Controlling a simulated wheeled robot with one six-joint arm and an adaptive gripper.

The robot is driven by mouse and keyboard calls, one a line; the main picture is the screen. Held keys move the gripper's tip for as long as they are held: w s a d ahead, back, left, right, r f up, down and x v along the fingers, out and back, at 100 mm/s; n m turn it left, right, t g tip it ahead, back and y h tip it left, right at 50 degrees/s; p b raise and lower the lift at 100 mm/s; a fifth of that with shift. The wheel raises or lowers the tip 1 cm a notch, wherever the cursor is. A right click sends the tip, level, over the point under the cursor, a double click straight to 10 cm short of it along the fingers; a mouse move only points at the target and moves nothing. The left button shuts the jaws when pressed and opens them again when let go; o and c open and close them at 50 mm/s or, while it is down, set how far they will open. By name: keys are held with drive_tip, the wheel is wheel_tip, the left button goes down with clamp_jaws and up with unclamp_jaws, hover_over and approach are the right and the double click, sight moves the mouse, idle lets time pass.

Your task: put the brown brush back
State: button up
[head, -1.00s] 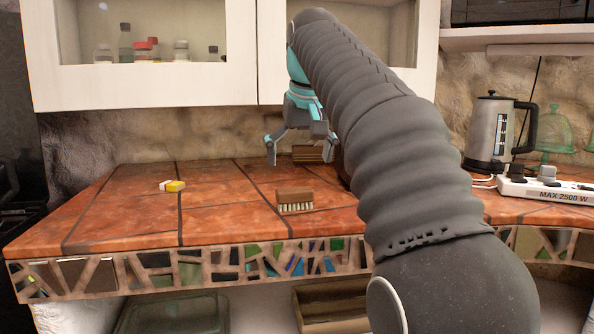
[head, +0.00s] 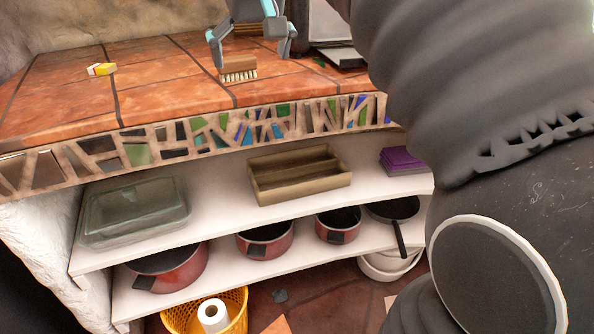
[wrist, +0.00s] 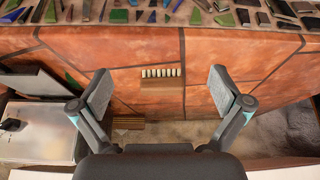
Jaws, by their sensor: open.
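The brown brush (head: 239,63) lies on the tiled counter (head: 150,75) near its front edge, with pale bristles facing the front. In the wrist view the brush (wrist: 162,85) sits between my two fingers and a little beyond their tips. My gripper (head: 250,50) is open and empty, just over and behind the brush, with one finger on each side. I see no contact with the brush. A wooden tray with compartments (head: 254,191) stands on the upper shelf below the counter; the compartment parts I can see look empty.
A yellow and white box (head: 101,69) lies left on the counter. A glass dish (head: 135,212) and purple item (head: 400,158) flank the tray. Red pots (head: 265,240) and a pan (head: 393,212) fill the lower shelf. A yellow basket (head: 238,308) stands on the floor.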

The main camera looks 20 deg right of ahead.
drive_tip(key=s+f, duration=0.9)
drive_tip(key=f, duration=0.4)
drive_tip(key=s+f, duration=1)
drive_tip(key=f, duration=0.3)
drive_tip(key=shift+f+t, duration=0.25)
drive_tip(key=shift+t, duration=0.15)
